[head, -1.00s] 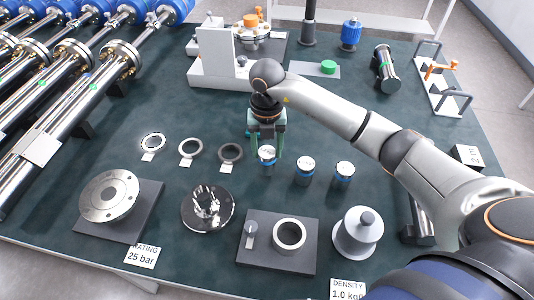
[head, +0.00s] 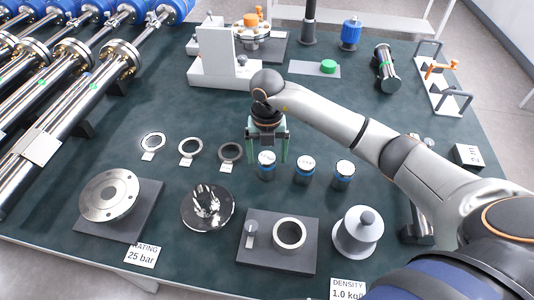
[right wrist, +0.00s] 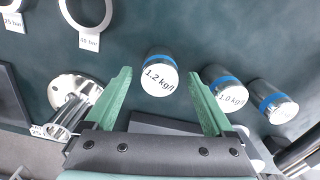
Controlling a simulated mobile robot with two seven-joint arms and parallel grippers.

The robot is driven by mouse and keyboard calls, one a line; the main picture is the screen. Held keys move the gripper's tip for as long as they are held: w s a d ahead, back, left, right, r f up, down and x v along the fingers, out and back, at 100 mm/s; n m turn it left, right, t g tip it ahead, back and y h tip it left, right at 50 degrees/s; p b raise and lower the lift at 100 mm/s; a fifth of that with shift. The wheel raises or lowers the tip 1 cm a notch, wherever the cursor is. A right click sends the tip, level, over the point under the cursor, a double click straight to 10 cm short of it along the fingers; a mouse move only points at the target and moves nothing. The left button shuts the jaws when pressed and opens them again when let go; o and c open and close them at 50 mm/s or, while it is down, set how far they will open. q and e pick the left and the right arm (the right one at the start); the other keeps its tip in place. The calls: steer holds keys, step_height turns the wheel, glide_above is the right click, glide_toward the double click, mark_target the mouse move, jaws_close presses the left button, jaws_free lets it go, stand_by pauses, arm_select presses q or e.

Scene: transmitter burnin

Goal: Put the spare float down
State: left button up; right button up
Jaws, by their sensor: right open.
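Three metal floats with blue bands stand upright in a row on the dark green table. The left one, marked 1.2 kg/l in the right wrist view (right wrist: 160,76), is the nearest to my right gripper (head: 267,154). In the head view this 1.2 float (head: 266,167) stands just below and in front of the jaws. My right gripper is open, with green fingers spread to either side and nothing held. The middle float (head: 304,171) is marked 1.0 kg/l. The right float (head: 344,175) has a label I cannot read. My left gripper is not in view.
Several rings with tags (head: 190,148) lie left of the floats. A grey block with a white ring (head: 289,234) and a grey knobbed weight (head: 358,232) stand in front. A white stand (head: 216,55) is behind. Clear table lies left of the stand.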

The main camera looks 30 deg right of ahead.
mark_target(267, 158)
step_height(267, 158, up, 12)
steer(key=shift+r, duration=0.2)
stand_by(0.8)
